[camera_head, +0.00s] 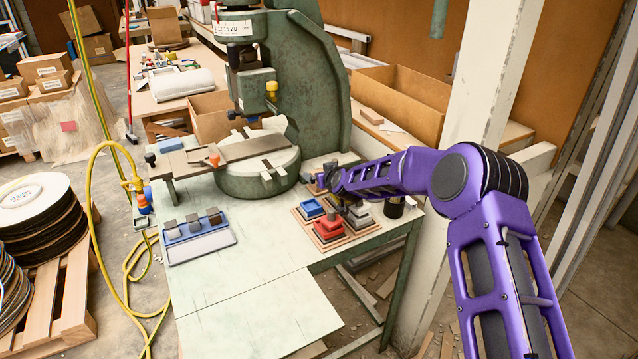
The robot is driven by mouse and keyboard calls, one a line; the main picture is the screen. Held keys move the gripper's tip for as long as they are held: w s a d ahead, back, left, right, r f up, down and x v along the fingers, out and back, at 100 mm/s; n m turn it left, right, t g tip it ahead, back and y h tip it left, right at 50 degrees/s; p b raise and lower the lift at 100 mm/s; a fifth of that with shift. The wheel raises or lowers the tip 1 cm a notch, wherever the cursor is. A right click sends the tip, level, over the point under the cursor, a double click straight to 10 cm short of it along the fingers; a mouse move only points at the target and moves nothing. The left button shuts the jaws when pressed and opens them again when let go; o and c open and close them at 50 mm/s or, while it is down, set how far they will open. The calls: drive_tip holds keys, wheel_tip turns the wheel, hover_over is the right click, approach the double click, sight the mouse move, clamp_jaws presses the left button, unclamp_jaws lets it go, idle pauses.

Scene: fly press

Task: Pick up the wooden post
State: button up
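My gripper (324,179) is small in the head view, at the end of my purple arm, low over the right part of the press table. It is over or just behind a group of small stepped square pieces; whether it touches any cannot be told. Its fingers are too small and partly hidden to show whether they are open or hold anything. I cannot single out a wooden post with certainty. A small brownish upright piece (334,214) stands at the red stepped piece (327,231), and its material is unclear.
A blue square piece (311,208) and a pale grey stepped piece (361,216) sit close by. The green fly press (255,90) rises behind them. A blue-and-grey tray (200,246) with several dark blocks lies left. The table's front (260,315) is clear.

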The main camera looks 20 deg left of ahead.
clamp_jaws()
idle(0.5)
